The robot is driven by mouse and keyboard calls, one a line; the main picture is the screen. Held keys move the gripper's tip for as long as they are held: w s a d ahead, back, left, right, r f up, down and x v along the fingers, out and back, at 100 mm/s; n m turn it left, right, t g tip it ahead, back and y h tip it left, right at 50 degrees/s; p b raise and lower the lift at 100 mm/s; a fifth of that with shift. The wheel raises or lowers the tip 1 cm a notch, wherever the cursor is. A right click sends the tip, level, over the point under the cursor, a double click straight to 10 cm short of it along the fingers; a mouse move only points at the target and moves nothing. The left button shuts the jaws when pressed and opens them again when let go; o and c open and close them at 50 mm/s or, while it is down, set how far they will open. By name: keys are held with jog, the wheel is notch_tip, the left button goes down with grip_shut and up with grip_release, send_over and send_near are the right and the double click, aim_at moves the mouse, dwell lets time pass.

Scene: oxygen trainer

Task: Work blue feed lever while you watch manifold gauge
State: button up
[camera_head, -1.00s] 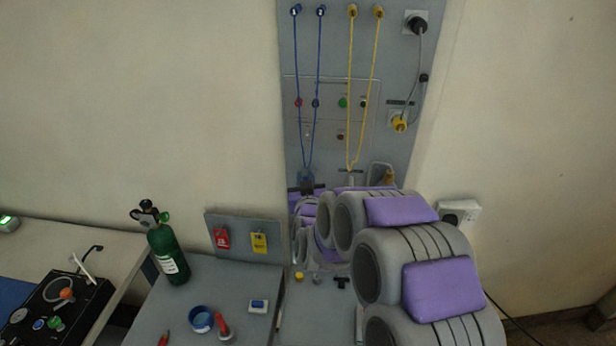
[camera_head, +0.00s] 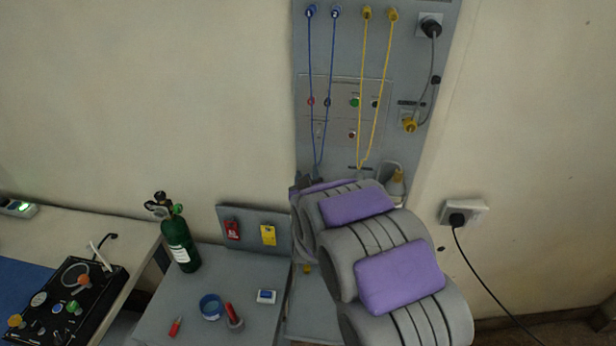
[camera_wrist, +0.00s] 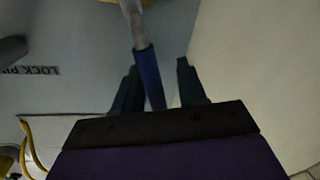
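In the wrist view a lever with a blue handle (camera_wrist: 150,80) hangs from a grey shaft below a yellow part at the top edge. My gripper (camera_wrist: 159,66) has its two dark fingers apart, with the blue handle between them. The handle is close to the left finger, and a gap shows on the right; I cannot tell if it touches. In the head view my arm hides the lever and most of my gripper. A small round white gauge (camera_head: 39,299) sits on a black panel (camera_head: 98,289) at lower left; its reading is too small to tell, and I cannot confirm it is the manifold gauge.
A grey wall panel (camera_head: 345,100) carries blue and yellow cords. A green cylinder (camera_head: 180,245), blue ring (camera_head: 211,307) and red-handled item (camera_head: 230,314) stand on the grey table (camera_head: 200,282). A wall socket (camera_head: 465,213) with a black cable is at right. Lettering (camera_wrist: 30,71) shows beside the lever.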

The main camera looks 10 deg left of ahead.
jog(key=shift+d, duration=0.1)
jog(key=s+d+b, duration=0.1)
jog(key=s+b, duration=0.2)
jog(key=s, duration=0.6)
jog(key=shift+s+b, duration=0.15)
jog(key=shift+b, duration=1.05)
jog(key=s+d+b, duration=0.1)
jog(key=s+b, duration=0.6)
jog(key=b, duration=0.5)
jog(key=shift+s+d+r, duration=0.15)
jog(key=shift+s+r, duration=0.2)
jog(key=shift+r, duration=0.1)
dwell(4.1)
